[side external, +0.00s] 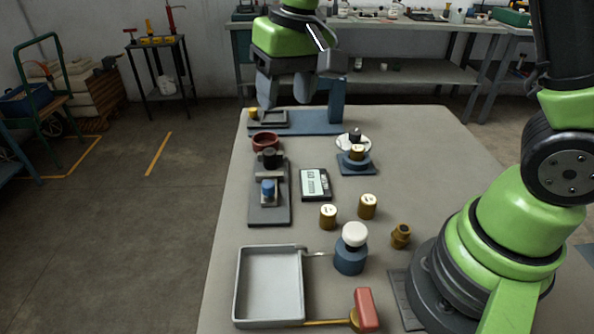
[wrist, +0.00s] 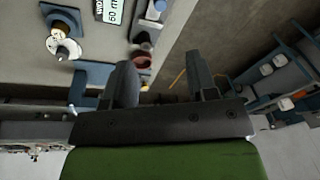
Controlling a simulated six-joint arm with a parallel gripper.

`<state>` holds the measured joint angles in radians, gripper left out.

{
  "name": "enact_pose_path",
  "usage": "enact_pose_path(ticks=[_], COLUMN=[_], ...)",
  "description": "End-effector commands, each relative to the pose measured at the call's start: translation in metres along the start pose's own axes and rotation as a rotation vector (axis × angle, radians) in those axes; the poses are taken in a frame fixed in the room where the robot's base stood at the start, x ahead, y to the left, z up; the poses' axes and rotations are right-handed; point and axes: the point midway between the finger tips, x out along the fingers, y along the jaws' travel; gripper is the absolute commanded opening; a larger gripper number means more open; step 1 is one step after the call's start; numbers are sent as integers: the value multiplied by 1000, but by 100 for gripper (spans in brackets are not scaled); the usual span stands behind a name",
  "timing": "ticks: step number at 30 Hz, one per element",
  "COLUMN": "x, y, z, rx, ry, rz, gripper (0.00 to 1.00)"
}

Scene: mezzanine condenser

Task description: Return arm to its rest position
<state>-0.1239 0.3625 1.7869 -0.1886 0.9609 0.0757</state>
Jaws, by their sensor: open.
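My gripper (side external: 284,102) hangs fingers-down over the far end of the grey table (side external: 420,160), in front of and above a blue base plate with an upright post (side external: 337,98). Its two fingers stand apart with nothing between them. In the wrist view the gripper (wrist: 162,70) also shows both fingers spread and empty, with the table edge and floor behind them. The gripper is clear of the red bowl (side external: 265,141) and the other table items.

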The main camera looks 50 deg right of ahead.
Motion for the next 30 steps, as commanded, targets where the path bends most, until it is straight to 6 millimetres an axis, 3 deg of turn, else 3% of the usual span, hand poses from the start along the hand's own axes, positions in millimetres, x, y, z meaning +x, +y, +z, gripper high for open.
enact_pose_path(ticks=[1, 6, 12, 18, 21, 30], x=[-21, -71, -105, -113, -112, -111], y=[5, 20, 38, 50, 52, 54], z=[9, 46, 99, 139, 149, 154], rx=[12, 41, 72, 91, 96, 98], ry=[38, 147, 275, 374, 400, 412], rz=[-23, -91, -167, -221, -234, -241], gripper=[53, 53, 53, 53, 53, 53])
